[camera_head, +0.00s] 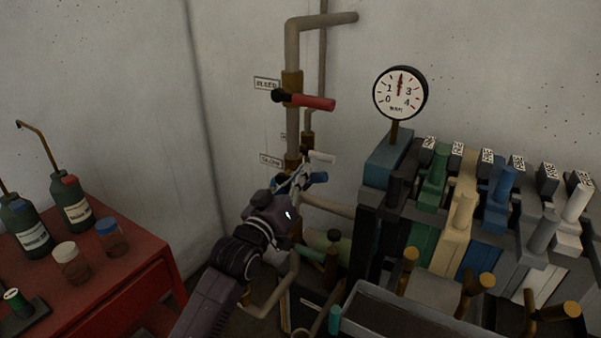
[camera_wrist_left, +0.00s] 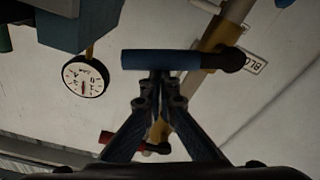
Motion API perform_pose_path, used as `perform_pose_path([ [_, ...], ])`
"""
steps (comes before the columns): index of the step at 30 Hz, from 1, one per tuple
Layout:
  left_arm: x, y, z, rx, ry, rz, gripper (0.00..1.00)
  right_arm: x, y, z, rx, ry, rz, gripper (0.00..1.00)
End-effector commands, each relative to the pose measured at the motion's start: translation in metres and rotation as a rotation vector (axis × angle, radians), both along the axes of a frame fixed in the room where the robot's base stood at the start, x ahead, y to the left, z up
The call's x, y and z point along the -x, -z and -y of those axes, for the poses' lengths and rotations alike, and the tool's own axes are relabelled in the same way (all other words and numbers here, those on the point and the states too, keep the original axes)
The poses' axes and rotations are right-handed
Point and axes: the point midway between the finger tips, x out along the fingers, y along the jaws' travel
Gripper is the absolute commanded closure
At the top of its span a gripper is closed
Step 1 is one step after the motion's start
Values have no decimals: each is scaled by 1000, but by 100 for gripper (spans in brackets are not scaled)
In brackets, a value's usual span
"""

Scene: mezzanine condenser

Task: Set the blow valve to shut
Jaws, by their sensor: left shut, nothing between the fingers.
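The blow valve's blue lever handle (camera_head: 319,178) sticks out to the right, across the upright pipe, beside a label reading BLOW (camera_head: 270,160). In the left wrist view the blue handle (camera_wrist_left: 160,60) lies crosswise just beyond my fingertips, with its dark hub (camera_wrist_left: 232,59) on the brass valve body. My left gripper (camera_head: 301,178) is at the handle and hides part of the valve in the head view. In the wrist view its fingers (camera_wrist_left: 160,78) are together, with nothing between them. I cannot tell whether the fingertips touch the handle. My right gripper is not in view.
Above is another valve with a red handle (camera_head: 312,102). A dial gauge (camera_head: 400,93) stands to the right, over a bank of coloured levers (camera_head: 463,220). A red table (camera_head: 135,262) with bottles and jars is at the left. Bare wall lies behind the pipe.

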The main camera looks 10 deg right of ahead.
Motion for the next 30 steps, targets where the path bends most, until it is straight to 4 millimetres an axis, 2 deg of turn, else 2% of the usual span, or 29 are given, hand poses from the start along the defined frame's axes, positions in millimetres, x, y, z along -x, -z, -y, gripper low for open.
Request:
perform_pose_path([
  [30,4,11,5,-104,0,75,100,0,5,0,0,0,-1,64],
])
